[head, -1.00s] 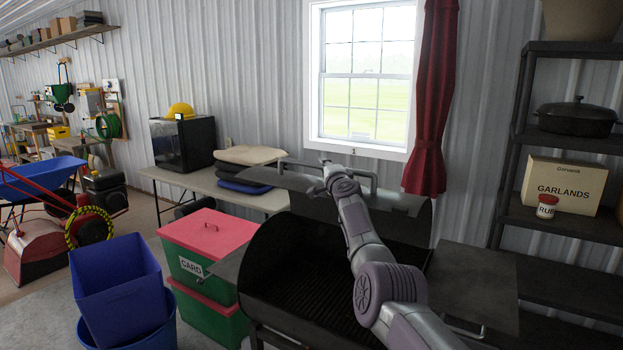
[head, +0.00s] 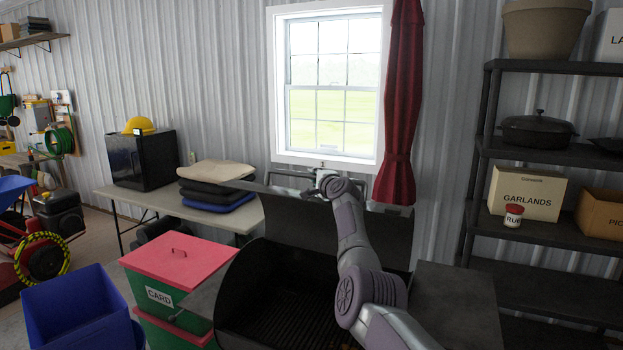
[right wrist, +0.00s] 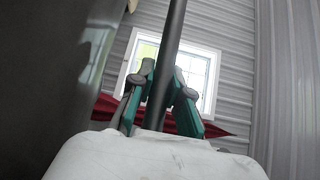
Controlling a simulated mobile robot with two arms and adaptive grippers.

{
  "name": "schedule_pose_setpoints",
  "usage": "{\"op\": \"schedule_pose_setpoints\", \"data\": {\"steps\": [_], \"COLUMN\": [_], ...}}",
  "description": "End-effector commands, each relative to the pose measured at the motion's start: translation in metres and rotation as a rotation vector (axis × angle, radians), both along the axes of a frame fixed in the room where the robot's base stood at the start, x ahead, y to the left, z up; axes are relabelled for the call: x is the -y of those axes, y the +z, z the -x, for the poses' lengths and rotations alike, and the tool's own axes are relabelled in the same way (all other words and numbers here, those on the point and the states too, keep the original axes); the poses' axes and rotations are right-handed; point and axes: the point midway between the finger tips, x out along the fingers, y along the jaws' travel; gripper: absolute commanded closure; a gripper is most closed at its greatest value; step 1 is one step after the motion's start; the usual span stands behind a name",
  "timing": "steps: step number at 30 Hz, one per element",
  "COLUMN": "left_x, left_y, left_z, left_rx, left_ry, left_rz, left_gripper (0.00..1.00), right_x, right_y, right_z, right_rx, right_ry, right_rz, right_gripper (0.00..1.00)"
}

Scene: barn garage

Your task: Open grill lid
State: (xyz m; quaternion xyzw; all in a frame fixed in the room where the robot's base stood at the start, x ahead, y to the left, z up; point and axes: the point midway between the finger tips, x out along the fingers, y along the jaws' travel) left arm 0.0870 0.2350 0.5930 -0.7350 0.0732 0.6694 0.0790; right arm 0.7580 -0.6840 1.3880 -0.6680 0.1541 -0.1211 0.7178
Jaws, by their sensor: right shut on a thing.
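The black barrel grill (head: 232,295) stands at the bottom middle of the head view, its cooking grate showing inside. Its dark lid (head: 385,232) is raised, standing up behind the open body. The lid's bar handle (head: 285,177) runs along the far side of the lid near the window. My right gripper (head: 323,175) is at this handle, partly hidden behind my wrist. In the right wrist view, the teal fingers of my right gripper (right wrist: 160,100) are shut on the dark handle bar (right wrist: 172,45), which passes between them. My left gripper is out of view.
A green bin with a red lid (head: 175,258) and a blue bin (head: 80,310) stand left of the grill. A table (head: 150,199) with cushions (head: 215,185) is behind it. A dark side shelf (head: 455,300) and a storage rack (head: 465,215) are on the right.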

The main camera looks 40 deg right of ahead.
Motion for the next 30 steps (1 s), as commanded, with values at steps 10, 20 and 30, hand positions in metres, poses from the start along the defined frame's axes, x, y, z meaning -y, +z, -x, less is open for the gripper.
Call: {"op": "schedule_pose_setpoints", "data": {"steps": [10, 20, 30], "left_x": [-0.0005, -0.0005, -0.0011], "left_y": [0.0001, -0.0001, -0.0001], "left_z": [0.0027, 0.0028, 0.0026], "left_rx": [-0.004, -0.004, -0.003], "left_ry": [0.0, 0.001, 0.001], "left_rz": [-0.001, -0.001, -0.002], "left_gripper": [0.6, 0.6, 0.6], "right_x": [0.0, 0.0001, -0.0028], "right_y": [0.0024, 0.0007, 0.0003], "right_z": [-0.0001, 0.0, 0.0066], "right_rx": [0.004, 0.002, 0.002], "right_ry": [-0.001, -0.001, 0.001], "right_rz": [0.001, 0.001, 0.004], "right_gripper": [0.82, 0.57, 0.57]}}
